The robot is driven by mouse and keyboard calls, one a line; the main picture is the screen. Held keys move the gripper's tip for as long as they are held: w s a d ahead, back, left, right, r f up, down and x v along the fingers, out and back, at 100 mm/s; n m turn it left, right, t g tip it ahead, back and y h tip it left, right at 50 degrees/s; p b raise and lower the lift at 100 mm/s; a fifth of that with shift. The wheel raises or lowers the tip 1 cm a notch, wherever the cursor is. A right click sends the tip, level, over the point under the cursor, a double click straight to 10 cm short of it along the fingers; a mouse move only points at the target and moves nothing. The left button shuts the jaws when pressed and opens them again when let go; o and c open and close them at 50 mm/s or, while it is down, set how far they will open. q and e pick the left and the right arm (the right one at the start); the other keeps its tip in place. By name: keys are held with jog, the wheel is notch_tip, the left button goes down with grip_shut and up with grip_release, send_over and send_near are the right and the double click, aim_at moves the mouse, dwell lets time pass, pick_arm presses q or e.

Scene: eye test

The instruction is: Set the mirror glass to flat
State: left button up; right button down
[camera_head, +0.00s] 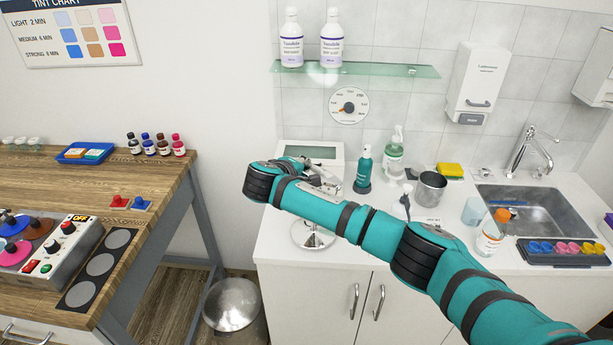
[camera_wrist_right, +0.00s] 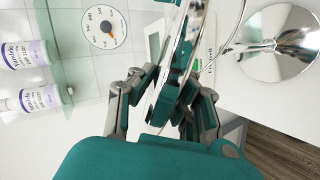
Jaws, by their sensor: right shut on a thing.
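The mirror stands on a round chrome base (camera_head: 312,236) on the white counter, and the base also shows at the right of the wrist view (camera_wrist_right: 290,45). Its chrome-rimmed round mirror glass (camera_wrist_right: 186,75) runs steeply through the middle of the wrist view, seen at a narrow angle. My right gripper (camera_head: 322,182) is above the base. In the wrist view its fingers (camera_wrist_right: 165,97) lie on both sides of the glass, shut on it. In the head view my gripper and arm hide most of the glass, so its exact tilt is hard to tell. My left gripper is out of view.
A white box with a grey panel (camera_head: 312,152) stands behind the gripper. A teal bottle (camera_head: 363,168), a pump bottle (camera_head: 394,155) and a metal cup (camera_head: 431,188) stand right of it. A glass shelf (camera_head: 390,70) with two bottles hangs above. The counter's front left is clear.

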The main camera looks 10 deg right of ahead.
pick_arm(q)
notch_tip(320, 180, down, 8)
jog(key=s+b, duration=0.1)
jog(key=b, duration=0.6)
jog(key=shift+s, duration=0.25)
pick_arm(e)
jog(key=t+h, duration=0.1)
jog(key=f+n+t+h, duration=0.1)
jog(key=t, duration=0.1)
jog(key=n+t+h, duration=0.1)
jog(key=shift+s+a+f+h, duration=0.1)
jog(key=shift+a+f+h, duration=0.15)
jog(key=shift+h, duration=0.15)
jog(key=c, duration=1.4)
grip_release()
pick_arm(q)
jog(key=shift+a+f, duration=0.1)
pick_arm(e)
jog(key=v, duration=1.2)
jog(key=shift+f, duration=0.15)
